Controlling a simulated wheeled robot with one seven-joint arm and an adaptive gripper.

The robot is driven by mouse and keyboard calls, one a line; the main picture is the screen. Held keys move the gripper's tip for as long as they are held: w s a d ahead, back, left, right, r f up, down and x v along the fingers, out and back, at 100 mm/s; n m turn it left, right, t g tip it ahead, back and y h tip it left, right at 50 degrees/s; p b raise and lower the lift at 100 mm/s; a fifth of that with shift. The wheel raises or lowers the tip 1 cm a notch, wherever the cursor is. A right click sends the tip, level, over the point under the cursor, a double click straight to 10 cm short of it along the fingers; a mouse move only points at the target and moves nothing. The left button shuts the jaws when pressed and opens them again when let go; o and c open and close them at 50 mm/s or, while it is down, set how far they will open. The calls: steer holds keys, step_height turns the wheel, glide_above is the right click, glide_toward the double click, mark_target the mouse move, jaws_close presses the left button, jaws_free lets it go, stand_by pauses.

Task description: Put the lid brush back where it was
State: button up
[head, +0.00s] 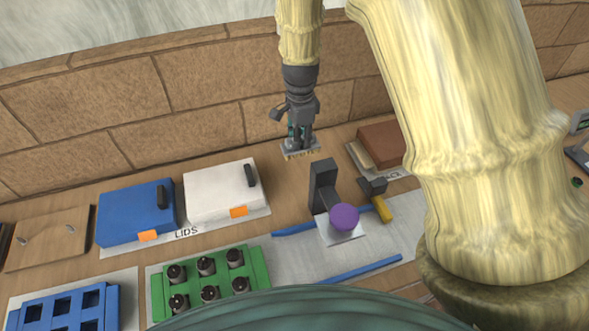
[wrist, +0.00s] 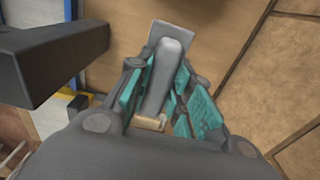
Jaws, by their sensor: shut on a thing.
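My gripper (head: 299,142) points down at the back of the bench, over a small pale mat (head: 314,150). In the wrist view, its teal-padded fingers (wrist: 165,95) are shut on the lid brush, whose rounded grey handle (wrist: 167,72) lies between them. A tan part of the brush (wrist: 148,122) shows at the near end of the handle. In the head view the fingers hide most of the brush. I cannot tell whether it touches the mat.
A dark upright stand (head: 322,185) with a purple knob (head: 344,217) is close in front of the gripper. Blue (head: 130,215) and white (head: 218,190) lids lie left, a brown block (head: 382,143) right. A green rack (head: 257,270) is in front. The brick wall rises behind.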

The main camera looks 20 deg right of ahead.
steer(key=shift+w+f, duration=0.2)
steer(key=shift+f, duration=0.75)
steer(key=shift+a+f+p, duration=0.1)
steer(key=shift+f+p, duration=1.25)
steer(key=shift+f, duration=3.45)
steer(key=shift+f, duration=0.1)
steer(key=o, duration=0.9)
steer(key=shift+r+b, duration=1.85)
steer(key=shift+r, duration=4.25)
